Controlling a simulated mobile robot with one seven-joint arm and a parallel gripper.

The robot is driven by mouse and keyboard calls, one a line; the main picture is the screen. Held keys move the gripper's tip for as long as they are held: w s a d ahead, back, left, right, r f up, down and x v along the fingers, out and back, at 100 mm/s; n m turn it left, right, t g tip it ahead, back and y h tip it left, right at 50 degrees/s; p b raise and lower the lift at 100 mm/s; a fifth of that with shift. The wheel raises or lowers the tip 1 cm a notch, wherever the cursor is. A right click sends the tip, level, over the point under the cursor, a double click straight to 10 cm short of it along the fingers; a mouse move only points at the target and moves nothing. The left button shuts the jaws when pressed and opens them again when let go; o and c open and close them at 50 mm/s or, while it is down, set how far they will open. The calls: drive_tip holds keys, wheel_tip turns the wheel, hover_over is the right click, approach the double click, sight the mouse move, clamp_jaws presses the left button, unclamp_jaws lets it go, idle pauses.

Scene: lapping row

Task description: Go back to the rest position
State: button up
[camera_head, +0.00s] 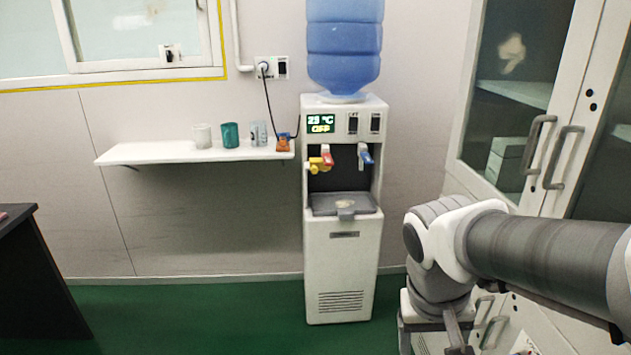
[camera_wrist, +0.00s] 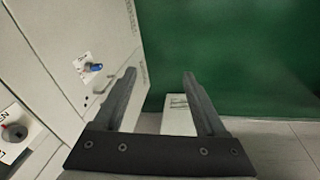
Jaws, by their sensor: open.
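My arm reaches in from the right in the head view, bent downward at its elbow in front of the cabinet. My gripper shows in the wrist view (camera_wrist: 160,92) with its two dark fingers apart and nothing between them. A light-coloured block-like thing (camera_wrist: 178,116) lies beyond the fingers, lower than they are. The fingers themselves are hard to make out in the head view.
A water dispenser (camera_head: 342,255) with a blue bottle (camera_head: 344,45) stands at the wall. A white shelf (camera_head: 150,152) beside it holds several cups. A glass-door cabinet (camera_head: 460,140) is close to my arm. A dark desk (camera_head: 35,280) is at left. Green floor (camera_head: 200,320) is clear between.

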drive_tip(key=s+a+r+t+y+p, duration=0.1)
drive_tip(key=r+t+p, duration=0.1)
drive_tip(key=r+p, duration=0.9)
drive_tip(key=s+a+r+n+t+p, duration=0.1)
drive_tip(key=s+r+t+p, duration=0.1)
drive_tip(key=r+p, duration=0.9)
wheel_tip(320, 180, up, 7)
drive_tip(key=shift+r+y+p, duration=0.1)
drive_tip(key=shift+y+p, duration=0.3)
